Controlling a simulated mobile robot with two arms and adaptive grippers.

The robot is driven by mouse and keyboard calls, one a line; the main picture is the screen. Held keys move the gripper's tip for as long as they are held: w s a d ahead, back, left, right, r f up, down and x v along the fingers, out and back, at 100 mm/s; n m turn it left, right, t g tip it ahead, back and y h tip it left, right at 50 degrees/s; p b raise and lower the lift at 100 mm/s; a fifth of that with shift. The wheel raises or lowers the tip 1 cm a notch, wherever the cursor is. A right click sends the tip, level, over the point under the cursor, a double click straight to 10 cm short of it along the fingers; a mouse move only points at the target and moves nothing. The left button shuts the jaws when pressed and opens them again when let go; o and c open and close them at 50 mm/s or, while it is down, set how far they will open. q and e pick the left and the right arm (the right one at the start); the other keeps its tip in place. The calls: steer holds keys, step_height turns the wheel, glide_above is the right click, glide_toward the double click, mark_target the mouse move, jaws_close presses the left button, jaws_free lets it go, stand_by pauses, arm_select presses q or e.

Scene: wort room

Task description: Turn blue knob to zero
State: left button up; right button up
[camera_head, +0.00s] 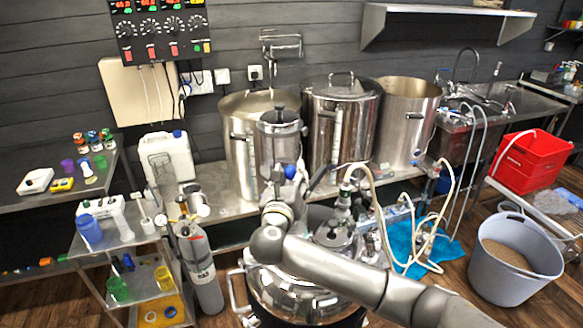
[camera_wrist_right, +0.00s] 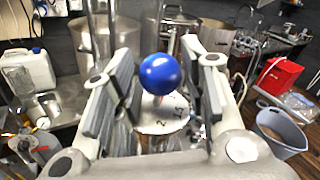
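The blue knob (camera_wrist_right: 160,74) is a round, glossy ball in the right wrist view. It appears between the two spread fingers of my right gripper (camera_wrist_right: 155,92), with gaps on both sides. A pale disc (camera_wrist_right: 165,113) with dark numerals and marks shows below the knob; "2" is readable. In the head view the blue knob (camera_head: 290,171) is small, in front of the clear cylinder (camera_head: 279,145). My right gripper (camera_head: 284,187) is right at it, seen small and partly merged with its surroundings. My left gripper is not in view.
Steel kettles (camera_head: 340,125) stand on the bench behind. A white canister (camera_head: 167,158) and a grey gas cylinder (camera_head: 200,265) are at left. A red crate (camera_head: 530,162) and a grey bucket (camera_head: 512,268) are at right. Hoses (camera_head: 437,225) loop right of my arm.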

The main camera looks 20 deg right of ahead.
steer(key=shift+w+d, duration=0.3)
steer(key=shift+w, duration=0.3)
steer(key=c, duration=0.8)
steer(key=shift+o, duration=0.2)
